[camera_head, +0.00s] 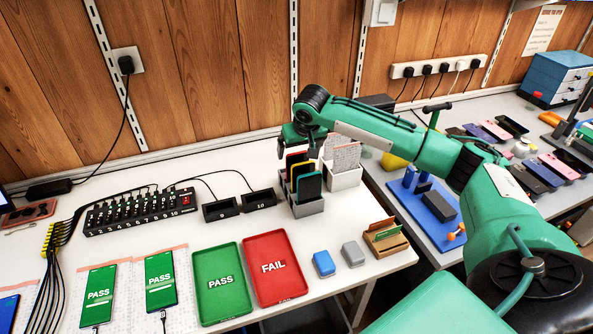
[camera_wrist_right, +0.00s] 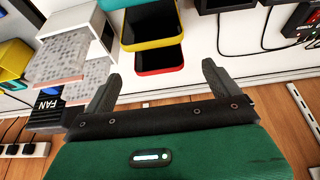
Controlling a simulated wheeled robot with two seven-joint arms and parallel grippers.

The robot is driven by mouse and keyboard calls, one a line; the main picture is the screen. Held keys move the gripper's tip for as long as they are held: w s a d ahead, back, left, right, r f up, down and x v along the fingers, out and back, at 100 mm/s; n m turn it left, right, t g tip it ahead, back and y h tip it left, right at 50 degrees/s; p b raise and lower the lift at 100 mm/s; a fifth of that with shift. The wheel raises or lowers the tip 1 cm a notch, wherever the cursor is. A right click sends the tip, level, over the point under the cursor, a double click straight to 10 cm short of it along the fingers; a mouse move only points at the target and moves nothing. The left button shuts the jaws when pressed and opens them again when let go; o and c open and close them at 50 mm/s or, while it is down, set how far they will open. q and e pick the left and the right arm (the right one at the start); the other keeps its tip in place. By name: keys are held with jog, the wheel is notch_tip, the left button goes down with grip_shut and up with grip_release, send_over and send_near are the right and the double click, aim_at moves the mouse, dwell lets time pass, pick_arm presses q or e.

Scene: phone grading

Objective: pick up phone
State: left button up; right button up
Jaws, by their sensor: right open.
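A grey rack (camera_head: 308,207) near the back of the white table holds several upright phones, one with a teal face (camera_head: 309,186). In the right wrist view, a phone with a yellow edge (camera_wrist_right: 150,24) and a phone with a red edge (camera_wrist_right: 160,60) show beyond the fingers. My right gripper (camera_head: 302,140) is at the back of the rack, close above the phones. In the right wrist view its two fingers (camera_wrist_right: 160,76) are wide apart, with nothing clearly held between them. Part of the gripper is hidden in the head view. My left gripper is out of view.
A white box (camera_head: 344,178) with bubble-wrap sleeves stands right beside the rack. Green PASS tray (camera_head: 206,312) and red FAIL tray (camera_head: 292,291) lie in front. Stands 9 (camera_head: 220,210) and 10 (camera_head: 259,199) are to the left. The wooden wall (camera_head: 215,70) is close behind.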

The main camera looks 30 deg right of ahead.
aim_at(297, 159)
jog(key=x, duration=0.3)
jog(key=shift+w, duration=0.2)
jog(key=x, duration=0.4)
jog(key=shift+w+d+p, duration=0.1)
jog(key=shift+d+p, duration=0.15)
jog(key=shift+p, duration=0.15)
jog(key=shift+w+f, duration=0.2)
jog(key=shift+f, duration=0.3)
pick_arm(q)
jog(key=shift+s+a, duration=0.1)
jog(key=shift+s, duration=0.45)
pick_arm(e)
jog(key=c, duration=1.2)
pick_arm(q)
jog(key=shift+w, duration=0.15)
pick_arm(e)
jog(key=shift+r, duration=0.15)
